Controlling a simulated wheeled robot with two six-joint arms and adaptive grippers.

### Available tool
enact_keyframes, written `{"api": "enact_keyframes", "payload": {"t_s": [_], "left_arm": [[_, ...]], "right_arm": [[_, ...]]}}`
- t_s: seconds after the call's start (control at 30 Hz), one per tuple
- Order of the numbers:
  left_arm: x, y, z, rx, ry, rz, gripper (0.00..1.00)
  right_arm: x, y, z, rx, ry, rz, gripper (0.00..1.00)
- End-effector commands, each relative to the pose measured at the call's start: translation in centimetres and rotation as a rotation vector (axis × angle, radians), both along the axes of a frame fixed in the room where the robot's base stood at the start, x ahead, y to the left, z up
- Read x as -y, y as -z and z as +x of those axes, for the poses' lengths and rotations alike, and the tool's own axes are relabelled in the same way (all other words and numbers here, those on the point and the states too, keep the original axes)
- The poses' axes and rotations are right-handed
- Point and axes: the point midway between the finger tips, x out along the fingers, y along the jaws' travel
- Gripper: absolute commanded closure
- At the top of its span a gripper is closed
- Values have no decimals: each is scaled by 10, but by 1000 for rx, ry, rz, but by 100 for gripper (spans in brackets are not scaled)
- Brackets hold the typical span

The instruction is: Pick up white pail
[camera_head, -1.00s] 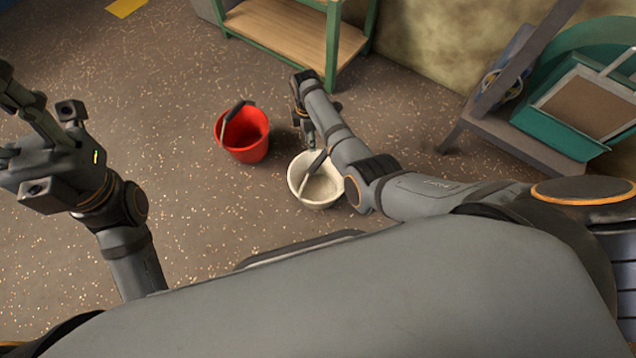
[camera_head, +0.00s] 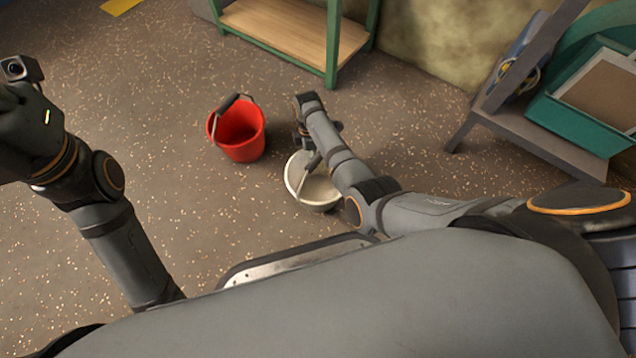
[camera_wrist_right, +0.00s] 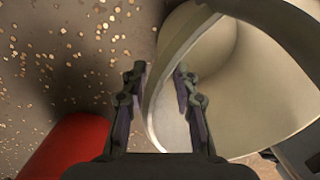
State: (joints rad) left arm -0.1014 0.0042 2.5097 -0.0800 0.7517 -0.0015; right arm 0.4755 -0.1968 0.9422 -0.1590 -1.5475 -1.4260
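The white pail (camera_head: 316,192) stands on the floor at the middle of the head view, partly covered by my right arm. In the right wrist view the pail (camera_wrist_right: 262,95) fills the right side, close to the fingers. Its thin curved handle (camera_wrist_right: 170,75) passes between the two fingers, with its dark grip at the upper right. My right gripper (camera_wrist_right: 161,82) is open, one finger on each side of the handle strip. I cannot tell whether a finger touches it. My left arm is raised at the left of the head view; its fingers are outside the frame.
A red bucket (camera_head: 238,130) stands left of the white pail; its edge (camera_wrist_right: 70,145) shows in the wrist view. A green-framed wooden bench (camera_head: 285,28) is behind. A dark stand with a teal tray (camera_head: 572,122) is at the right. Floor at the left is clear.

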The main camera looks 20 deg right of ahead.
Motion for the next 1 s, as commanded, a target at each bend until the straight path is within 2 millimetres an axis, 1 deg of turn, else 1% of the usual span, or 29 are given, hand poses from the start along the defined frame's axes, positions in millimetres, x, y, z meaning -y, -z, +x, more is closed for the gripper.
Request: {"api": "enact_keyframes", "payload": {"t_s": [0.2,0.4,0.43,1.0], "left_arm": [[0,-1,0,1,0,-1,60],[0,-1,0,1,0,-1,60],[0,-1,0,1,0,-1,60],[0,-2,-1,3,0,1,60]], "right_arm": [[0,0,0,0,0,0,71],[0,0,0,0,0,0,98],[0,0,0,0,0,0,100],[0,-2,0,0,0,0,100]]}}
